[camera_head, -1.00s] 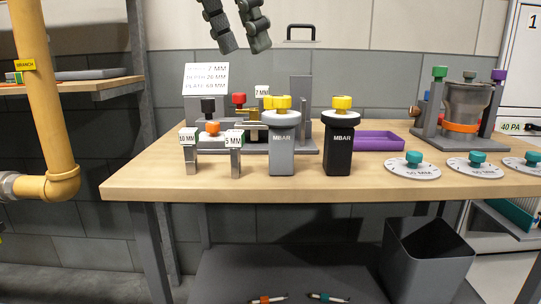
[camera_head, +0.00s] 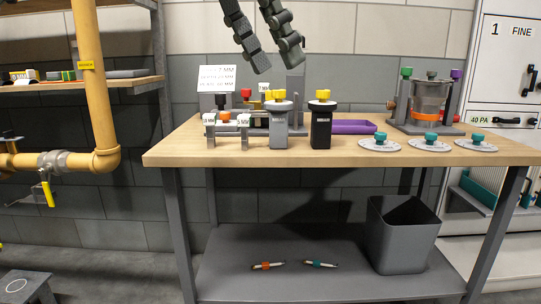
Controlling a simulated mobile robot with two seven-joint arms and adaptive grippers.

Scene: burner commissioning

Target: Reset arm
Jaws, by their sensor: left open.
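My left gripper (camera_head: 276,62) hangs in from the top of the head view with its two grey fingers spread apart. It is empty, and its tips appear in front of the wall above the back of the workbench (camera_head: 390,151). Below it on the bench stand a grey MBAR canister (camera_head: 280,129) and a black MBAR canister (camera_head: 321,130), both with yellow knobs. My right gripper is not in view.
A purple tray (camera_head: 352,127), a grey fixture with a metal cup (camera_head: 430,97) and several discs with teal knobs (camera_head: 430,146) sit on the bench. A yellow pipe (camera_head: 93,90) stands left. A grey bin (camera_head: 400,237) and two small pens (camera_head: 268,266) are on the lower shelf.

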